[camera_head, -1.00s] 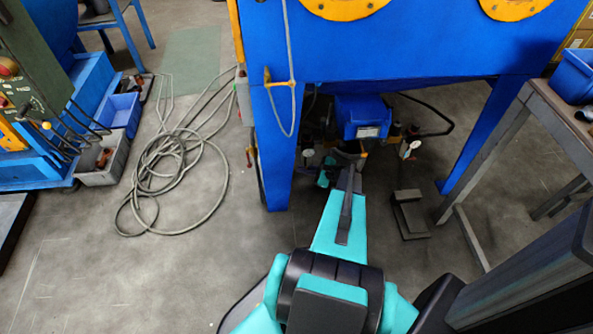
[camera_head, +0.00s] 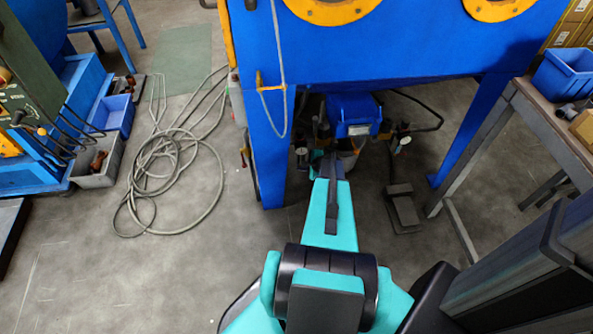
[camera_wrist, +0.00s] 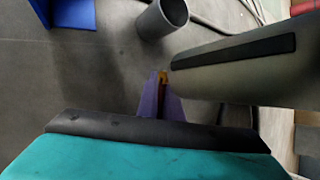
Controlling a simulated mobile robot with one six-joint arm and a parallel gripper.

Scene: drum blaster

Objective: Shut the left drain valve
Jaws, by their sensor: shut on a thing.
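My gripper (camera_head: 333,160) reaches under the blue cabinet, below the blue box between its legs. The valve body is hidden behind the fingers and the large grey-green cylinder. In the head view my arm and the dark parts around the fingertips hide the handle, so its angle cannot be told.
The grey-green cylinder (camera_wrist: 245,65) is close right of my fingers; an open grey pipe (camera_wrist: 163,18) lies beyond. The cabinet's blue legs (camera_head: 268,160) flank my arm. A foot pedal (camera_head: 403,208) is to the right, a coiled hose (camera_head: 170,180) on the floor left.

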